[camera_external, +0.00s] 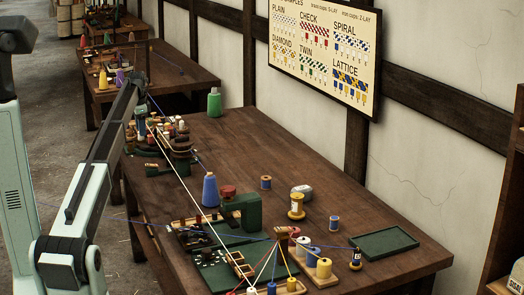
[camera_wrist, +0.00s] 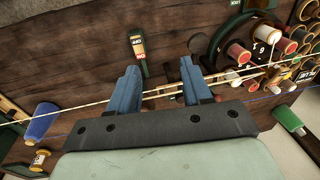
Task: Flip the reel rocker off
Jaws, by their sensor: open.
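The reel rocker (camera_wrist: 137,45) appears to be the small dark switch with pale lettered labels on the brown tabletop in the wrist view. It lies just beyond my left fingertip. Its tilt is hard to tell. My gripper (camera_wrist: 159,69) is open and empty, with two blue fingers apart. A pale rope (camera_wrist: 98,103) runs across the picture, passing behind the fingers. In the external view my arm reaches along the left side of the bench, and the fingertips are too small to make out.
A blue cone (camera_wrist: 42,121) is at the left.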

